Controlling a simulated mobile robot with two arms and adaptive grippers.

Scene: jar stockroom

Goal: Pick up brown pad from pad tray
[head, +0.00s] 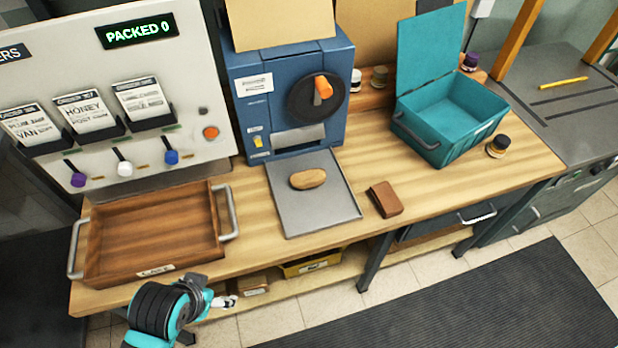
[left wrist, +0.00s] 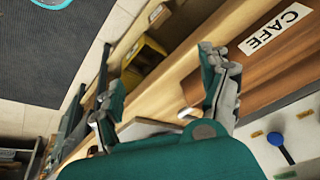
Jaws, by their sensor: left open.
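A brown block-like pad (head: 385,198) lies on the wooden bench, just right of a flat grey tray (head: 291,221). A tan oval piece (head: 307,179) rests on that grey tray. I cannot tell which tray is the pad tray. My left gripper (head: 226,301) is low at the bench's front edge, below the wooden tray and well left of the brown pad. In the left wrist view its two fingers (left wrist: 160,92) are spread apart with nothing between them. The brown pad is not clear in that view. My right gripper is not in view.
An empty wooden tray (head: 155,237) with metal handles stands at left; its CAFE label shows in the wrist view. A blue machine (head: 290,90) stands behind the grey tray. An open teal box (head: 447,118) is at right. A yellow bin (head: 312,264) sits under the bench.

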